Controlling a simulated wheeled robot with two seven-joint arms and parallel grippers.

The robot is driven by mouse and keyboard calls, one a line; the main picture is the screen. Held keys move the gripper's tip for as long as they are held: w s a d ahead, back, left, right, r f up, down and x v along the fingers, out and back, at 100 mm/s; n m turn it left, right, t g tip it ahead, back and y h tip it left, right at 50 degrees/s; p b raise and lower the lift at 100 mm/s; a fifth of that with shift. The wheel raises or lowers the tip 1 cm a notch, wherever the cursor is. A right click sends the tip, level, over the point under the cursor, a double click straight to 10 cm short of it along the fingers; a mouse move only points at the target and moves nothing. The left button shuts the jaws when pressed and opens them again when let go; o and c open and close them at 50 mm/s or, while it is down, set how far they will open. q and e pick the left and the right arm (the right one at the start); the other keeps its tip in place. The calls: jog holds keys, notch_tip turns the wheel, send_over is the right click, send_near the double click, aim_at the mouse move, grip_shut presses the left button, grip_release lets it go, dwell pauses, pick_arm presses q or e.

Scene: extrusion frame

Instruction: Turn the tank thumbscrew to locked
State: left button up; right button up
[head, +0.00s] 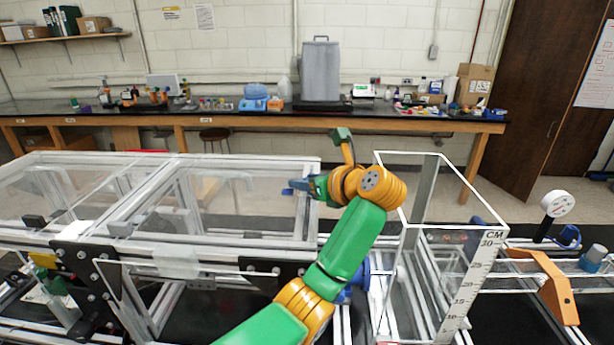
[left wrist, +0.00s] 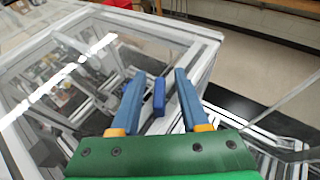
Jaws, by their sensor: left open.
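My left gripper (head: 297,187) is at the right end of a clear-panelled, white-framed enclosure (head: 247,243), with its blue fingers pointing left. In the left wrist view the gripper (left wrist: 157,74) is open. A flat blue tab (left wrist: 159,97), which looks like a thumbscrew handle, stands upright between the two fingers, with a gap visible on each side. I cannot make out a lock marking on it. A clear tank (head: 440,228) with a CM scale stands right of my left arm. My right gripper is not in view.
An orange bracket (head: 546,282) and a white round-headed device (head: 557,204) stand at the right. A black-topped bench (head: 240,114) with lab items runs along the back wall. Floor shows between the bench and the frame.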

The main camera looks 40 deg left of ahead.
pick_arm(q)
jog(key=shift+d, duration=0.2)
jog(key=shift+c, duration=0.2)
jog(key=shift+s+d+r, duration=0.15)
jog(key=shift+d+r, duration=0.05)
jog(key=shift+d, duration=0.05)
grip_shut()
jog(key=shift+f+t+b, duration=0.15)
jog(key=shift+t+b, duration=0.25)
jog(key=shift+b, duration=0.1)
jog(key=m+t+h+b, duration=0.1)
jog(key=m+t+b, duration=0.1)
jog(key=m+b, duration=0.1)
jog(key=shift+t+b, duration=0.3)
jog(key=shift+t, duration=0.1)
jog(key=shift+r+m+t+h+b, duration=0.2)
jog(key=shift+m+t+h+b, duration=1.3)
jog(key=shift+m+t+b, duration=0.4)
jog(key=shift+r+m, duration=0.1)
jog(key=shift+m, duration=0.2)
